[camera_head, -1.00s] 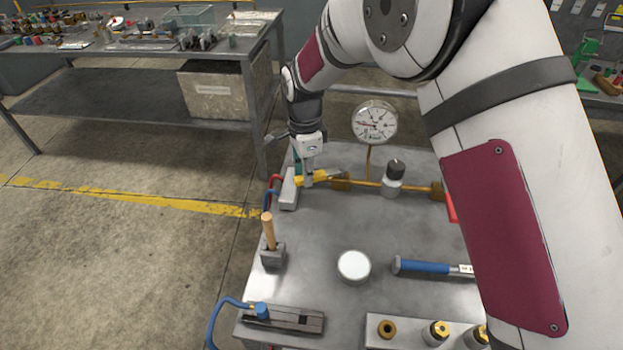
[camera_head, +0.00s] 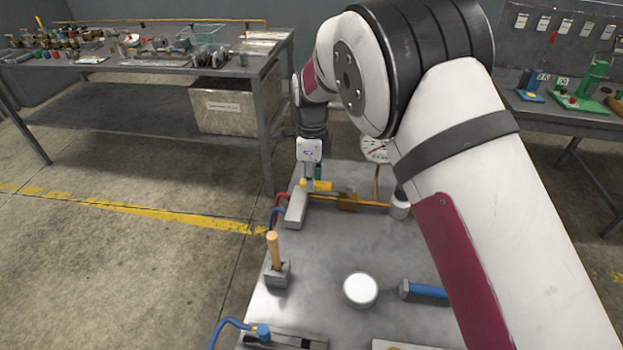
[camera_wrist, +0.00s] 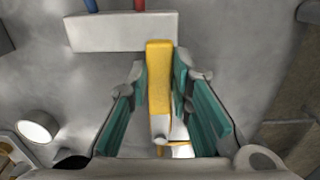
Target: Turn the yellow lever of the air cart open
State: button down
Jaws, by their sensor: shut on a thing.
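The yellow lever (camera_head: 320,185) is at the far left of the grey cart top (camera_head: 335,240), by the left end of the brass pipe (camera_head: 375,204). My gripper (camera_head: 312,184) reaches down onto it from above. In the wrist view, the lever (camera_wrist: 159,75) stands upright in the picture between the teal pads of my gripper (camera_wrist: 160,85), which is shut on it. Its upper end is close to a pale grey block (camera_wrist: 120,32). The lever's pivot is partly hidden, and I cannot tell its exact angle to the pipe.
A round gauge (camera_head: 374,151) behind the pipe is partly hidden by my arm. A wooden-handled tool (camera_head: 273,250), a white round lid (camera_head: 360,289) and a blue-handled hammer (camera_head: 427,290) are on the nearer cart top. A cluttered bench (camera_head: 150,65) stands behind left.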

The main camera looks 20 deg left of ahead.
jog(key=shift+w, duration=0.15)
jog(key=c, duration=1.4)
grip_release()
jog(key=shift+c, duration=0.2)
jog(key=shift+r, duration=0.15)
notch_tip(320, 180, up, 12)
